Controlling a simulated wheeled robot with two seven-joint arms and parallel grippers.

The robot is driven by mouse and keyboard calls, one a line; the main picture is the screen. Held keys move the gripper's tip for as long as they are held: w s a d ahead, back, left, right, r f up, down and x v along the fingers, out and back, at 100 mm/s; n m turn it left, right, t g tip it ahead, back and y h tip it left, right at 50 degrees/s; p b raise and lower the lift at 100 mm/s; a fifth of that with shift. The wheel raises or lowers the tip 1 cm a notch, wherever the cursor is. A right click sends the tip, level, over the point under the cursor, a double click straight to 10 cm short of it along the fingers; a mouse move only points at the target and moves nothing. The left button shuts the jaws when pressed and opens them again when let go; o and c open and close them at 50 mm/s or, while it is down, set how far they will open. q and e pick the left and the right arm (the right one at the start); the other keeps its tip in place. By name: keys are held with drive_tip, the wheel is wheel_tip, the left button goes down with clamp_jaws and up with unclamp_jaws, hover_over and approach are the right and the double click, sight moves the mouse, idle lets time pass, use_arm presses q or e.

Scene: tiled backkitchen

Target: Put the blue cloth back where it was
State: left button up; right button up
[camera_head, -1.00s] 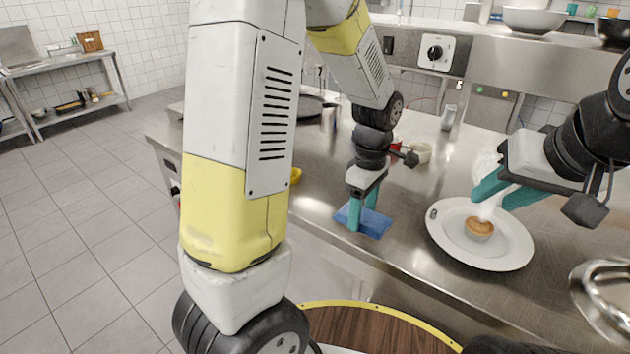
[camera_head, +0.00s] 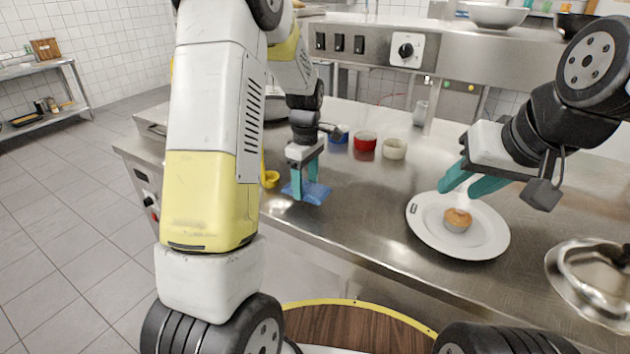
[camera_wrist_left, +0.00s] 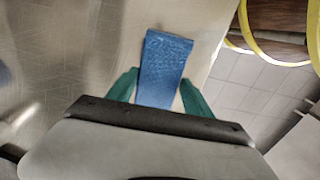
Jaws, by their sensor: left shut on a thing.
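The blue cloth (camera_head: 316,193) is at the front left part of the steel worktop. My left gripper (camera_head: 305,188) is shut on it, and the cloth sticks out on both sides of the fingers. In the left wrist view the cloth (camera_wrist_left: 163,65) stands out between the two teal fingers of the left gripper (camera_wrist_left: 160,88). I cannot tell whether the cloth touches the worktop. My right gripper (camera_head: 472,184) is open and empty, above the back of a white plate (camera_head: 424,238) with a muffin (camera_head: 457,219) on it.
A yellow item (camera_head: 270,178) lies just left of the cloth. A metal lid (camera_head: 590,285) lies at the right. The worktop between cloth and plate is clear.

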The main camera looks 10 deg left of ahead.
sight(305, 185)
use_arm(q)
drive_tip(key=shift+w+a+f, duration=0.2)
drive_tip(key=shift+w+a, duration=0.05)
drive_tip(key=shift+w, duration=0.05)
drive_tip(key=shift+f, duration=1.6)
drive_tip(key=shift+f, duration=0.15)
drive_tip(key=o, duration=1.2)
